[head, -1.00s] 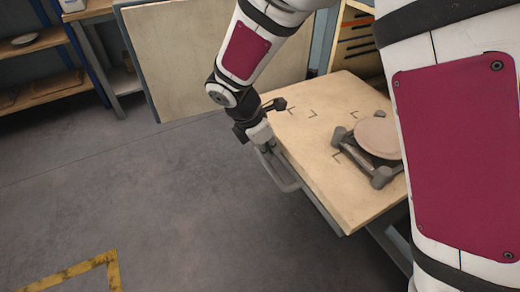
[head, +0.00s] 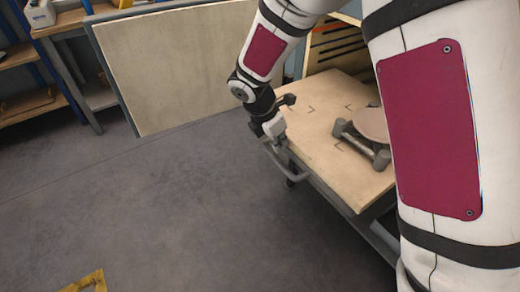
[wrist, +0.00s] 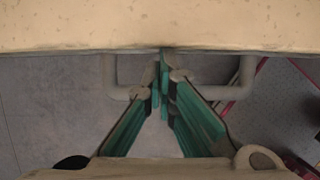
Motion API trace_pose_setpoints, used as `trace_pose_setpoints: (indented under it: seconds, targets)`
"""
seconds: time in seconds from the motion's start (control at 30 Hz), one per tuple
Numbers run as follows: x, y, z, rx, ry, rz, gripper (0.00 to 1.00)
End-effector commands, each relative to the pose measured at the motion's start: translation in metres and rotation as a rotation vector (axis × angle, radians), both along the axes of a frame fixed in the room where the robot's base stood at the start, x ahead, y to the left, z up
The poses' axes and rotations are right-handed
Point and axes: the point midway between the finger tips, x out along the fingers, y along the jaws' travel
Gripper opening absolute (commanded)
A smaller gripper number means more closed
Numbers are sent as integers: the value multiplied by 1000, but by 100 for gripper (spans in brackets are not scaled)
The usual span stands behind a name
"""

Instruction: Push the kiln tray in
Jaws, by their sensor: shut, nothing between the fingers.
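The kiln tray (head: 318,150) is a pale wooden slab on a grey frame, sticking partly out of the kiln (head: 337,42). Its grey loop handle (head: 292,177) juts from the front edge. My gripper (head: 280,146) points down at that front edge, by the handle. In the wrist view my gripper's green-padded fingers (wrist: 163,78) are shut and empty, their tips at the tray's edge (wrist: 160,30). The handle (wrist: 246,76) shows on both sides of them; its middle is hidden behind them. I cannot tell whether the fingers touch the tray.
A round plate (head: 371,124) rests on a grey stand (head: 362,143) on the tray, partly hidden by my arm. A large pale door panel (head: 175,65) stands open at left. Shelves (head: 30,100) are behind it.

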Motion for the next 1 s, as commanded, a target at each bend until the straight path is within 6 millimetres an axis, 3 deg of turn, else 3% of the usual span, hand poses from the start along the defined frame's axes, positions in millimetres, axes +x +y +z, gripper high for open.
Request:
trace_pose_setpoints:
  seconds: [0.1, 1.0]
  targets:
    - [20, -34, 1, -4, -2, -10, 0]
    - [159, -238, -1, -2, -4, -8, 0]
